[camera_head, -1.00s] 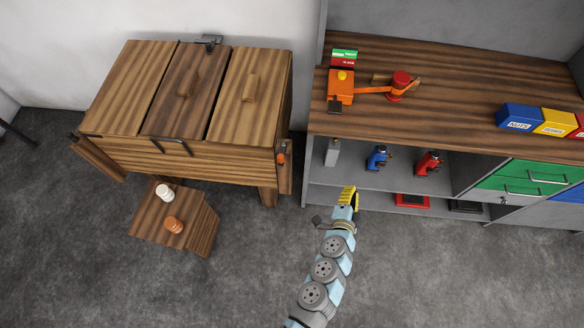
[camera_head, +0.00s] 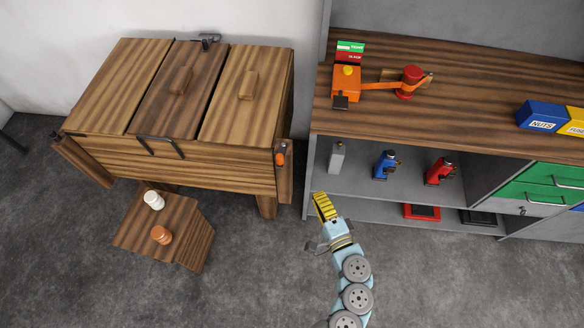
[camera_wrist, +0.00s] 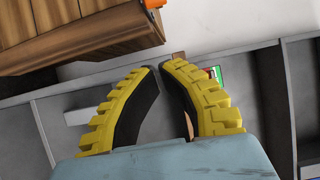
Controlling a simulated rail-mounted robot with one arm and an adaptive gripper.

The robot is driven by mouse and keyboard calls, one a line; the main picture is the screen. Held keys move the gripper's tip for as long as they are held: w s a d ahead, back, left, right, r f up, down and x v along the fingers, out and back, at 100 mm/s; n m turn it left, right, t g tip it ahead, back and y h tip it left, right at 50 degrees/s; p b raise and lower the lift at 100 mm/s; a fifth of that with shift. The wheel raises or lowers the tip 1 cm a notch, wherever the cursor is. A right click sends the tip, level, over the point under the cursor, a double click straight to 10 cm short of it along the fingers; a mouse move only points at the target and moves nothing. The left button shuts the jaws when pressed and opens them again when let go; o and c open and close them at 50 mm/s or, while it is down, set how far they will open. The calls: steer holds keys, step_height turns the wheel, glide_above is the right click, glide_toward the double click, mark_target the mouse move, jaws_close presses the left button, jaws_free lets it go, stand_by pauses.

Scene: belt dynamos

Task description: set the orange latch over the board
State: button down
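The orange latch (camera_head: 281,157) is a small piece on the right side of the wooden chest (camera_head: 200,172). It also shows at the top edge of the wrist view (camera_wrist: 152,4). A narrow upright wooden board (camera_head: 285,180) stands at that same chest end, with the latch at its upper part; whether the latch overlaps it is too small to tell. My gripper (camera_head: 319,196), with yellow ridged fingers, is right of and below the latch, apart from it. In the wrist view its fingertips (camera_wrist: 159,67) nearly meet, with nothing between them.
A wooden step (camera_head: 190,225) with a white knob (camera_head: 154,200) and an orange knob (camera_head: 161,235) stands before the chest. The shelf unit (camera_head: 320,150) on the right holds blue and red devices. Grey floor between them is clear.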

steer(key=shift+s+r, duration=0.1)
steer(key=shift+r, duration=0.05)
steer(key=shift+a, duration=0.1)
glide_toward(281, 152)
steer(key=w+d+r, duration=0.1)
steer(key=w+d, duration=0.1)
steer(key=d, duration=0.1)
steer(key=a, duration=0.1)
steer(key=w+a, duration=0.2)
steer(key=shift+a+r, duration=0.1)
steer(key=shift+a, duration=0.2)
steer(key=shift+s+b, duration=0.1)
steer(key=shift+b, duration=0.3)
